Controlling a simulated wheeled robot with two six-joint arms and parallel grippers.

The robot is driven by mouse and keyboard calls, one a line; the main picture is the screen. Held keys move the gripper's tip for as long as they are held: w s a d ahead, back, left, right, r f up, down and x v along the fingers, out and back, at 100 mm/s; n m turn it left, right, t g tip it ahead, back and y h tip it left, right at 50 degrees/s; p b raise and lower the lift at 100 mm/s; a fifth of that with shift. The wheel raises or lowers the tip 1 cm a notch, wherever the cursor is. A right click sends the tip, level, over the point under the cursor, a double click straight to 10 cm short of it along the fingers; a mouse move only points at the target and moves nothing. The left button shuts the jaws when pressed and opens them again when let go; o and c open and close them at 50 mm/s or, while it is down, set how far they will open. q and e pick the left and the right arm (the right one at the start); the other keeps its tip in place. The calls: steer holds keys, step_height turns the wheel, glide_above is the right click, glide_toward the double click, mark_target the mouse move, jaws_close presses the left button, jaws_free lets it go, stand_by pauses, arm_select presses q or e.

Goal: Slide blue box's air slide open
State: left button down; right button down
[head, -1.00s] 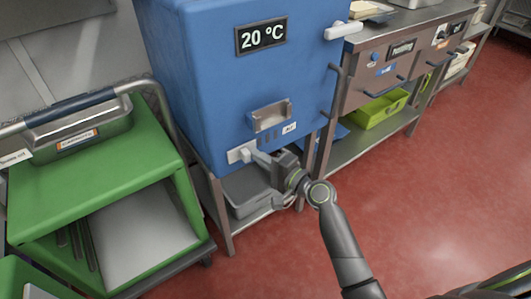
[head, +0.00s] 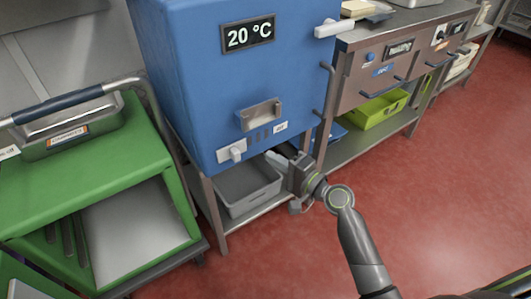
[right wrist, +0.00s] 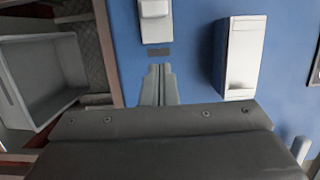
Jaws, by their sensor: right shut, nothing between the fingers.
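The blue box (head: 195,85) stands on a metal frame and shows "20 °C" on its front. Its white slide knob (head: 232,151) is at the lower left of the front, with dark vent slots (head: 262,134) to its right. The knob (right wrist: 155,22) also shows at the top of the right wrist view, with a dark slot patch just below it. My right gripper (head: 273,158) is shut and empty, right of the knob and apart from it, near the box's lower edge. In the wrist view its fingers (right wrist: 158,84) point toward the knob. My left gripper is not in view.
A metal pull bracket (head: 260,114) sticks out of the box front above the slots. A grey tub (head: 247,188) stands on the shelf below. A green cart (head: 95,190) is at the left. A counter with a green bin (head: 378,106) is at the right. Red floor is clear in front.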

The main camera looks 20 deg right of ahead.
steer(key=shift+v, duration=2.65)
steer(key=shift+d, duration=0.1)
